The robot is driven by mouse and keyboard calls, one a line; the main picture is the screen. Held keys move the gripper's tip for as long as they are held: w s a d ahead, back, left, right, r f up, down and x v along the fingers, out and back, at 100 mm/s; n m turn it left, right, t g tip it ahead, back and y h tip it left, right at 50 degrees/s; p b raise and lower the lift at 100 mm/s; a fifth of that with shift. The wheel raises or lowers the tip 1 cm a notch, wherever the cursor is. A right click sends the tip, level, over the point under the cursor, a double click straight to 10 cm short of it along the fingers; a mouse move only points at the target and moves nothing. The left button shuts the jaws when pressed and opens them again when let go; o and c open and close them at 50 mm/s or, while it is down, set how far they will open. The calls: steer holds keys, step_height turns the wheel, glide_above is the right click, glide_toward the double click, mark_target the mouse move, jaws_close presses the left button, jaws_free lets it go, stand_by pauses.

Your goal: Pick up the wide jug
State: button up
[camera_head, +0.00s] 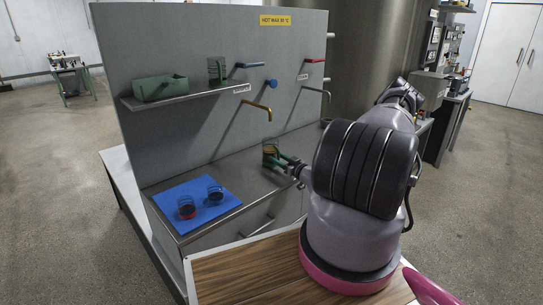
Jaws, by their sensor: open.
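My gripper (279,162) reaches from the right over the metal counter and is open. Its green fingers are at a small clear vessel (270,146) with a yellowish band, which stands under the taps. The fingers overlap the vessel's lower part; I cannot tell whether they touch it. Two more dark clear vessels, one with a red base (186,208) and one plain (215,196), stand on a blue mat (230,202) at the left. A green-tinted vessel (217,71) stands on the upper shelf. I cannot tell for certain which one is the wide jug.
A green bin (160,88) sits on the shelf (185,98). A brass tap (258,108) and other taps jut from the grey panel (200,35) above the metal counter (232,218). A wooden top (240,275) lies in front.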

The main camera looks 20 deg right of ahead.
steer(key=shift+c, duration=0.3)
jaws_close()
stand_by(1.1)
